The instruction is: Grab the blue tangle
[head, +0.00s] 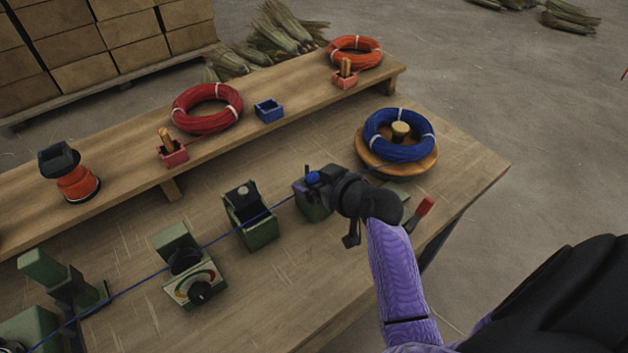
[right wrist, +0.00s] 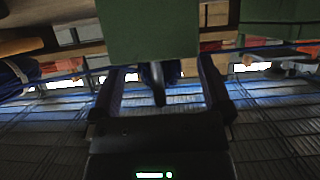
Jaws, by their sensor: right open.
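The blue tangle (head: 372,133) is a ring-shaped coil with white ties, lying around a wooden peg on a round wooden base at the right of the workbench. A blue strand runs from it leftward through several green devices. My right gripper (head: 325,182) is open, left of and nearer than the coil, by a green device (head: 312,207) and the strand. In the right wrist view its fingers (right wrist: 160,88) stand apart before a green block (right wrist: 150,30). A blue coil (right wrist: 16,76) shows dark at that view's left edge. My left gripper is not in view.
A raised shelf (head: 115,170) holds a red coil (head: 180,122), an orange coil (head: 356,42), small red and blue boxes and an orange spool. Green devices (head: 250,215) line the bench (head: 470,165). A red-handled part (head: 424,207) is near my right wrist.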

